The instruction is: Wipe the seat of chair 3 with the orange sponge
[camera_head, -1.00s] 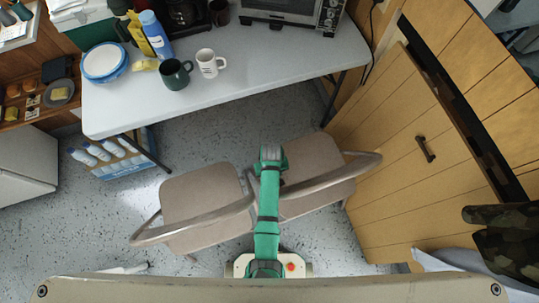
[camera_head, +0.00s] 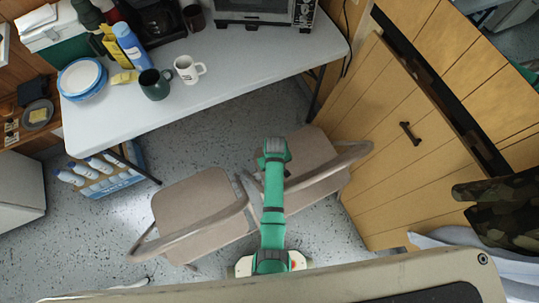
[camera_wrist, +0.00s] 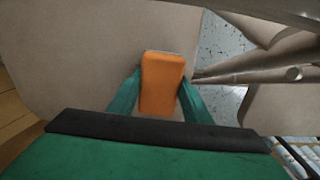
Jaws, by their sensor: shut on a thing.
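The orange sponge (camera_wrist: 162,88) is held between the two green fingers of my gripper (camera_wrist: 161,78) in the wrist view. Behind it is a beige seat surface (camera_wrist: 85,60); I cannot tell whether the sponge touches it. In the head view my green arm reaches over the gap between two beige folding chairs. No number shows on either chair. The sponge is hidden in the head view.
A white table (camera_head: 125,120) with a dark mug (camera_head: 155,85), a white mug (camera_head: 187,69) and plates (camera_head: 82,78) stands behind the chairs. A wooden cabinet (camera_head: 400,170) is close on the right. A pack of bottles (camera_head: 105,175) is on the floor. Curved chair backrests flank my arm.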

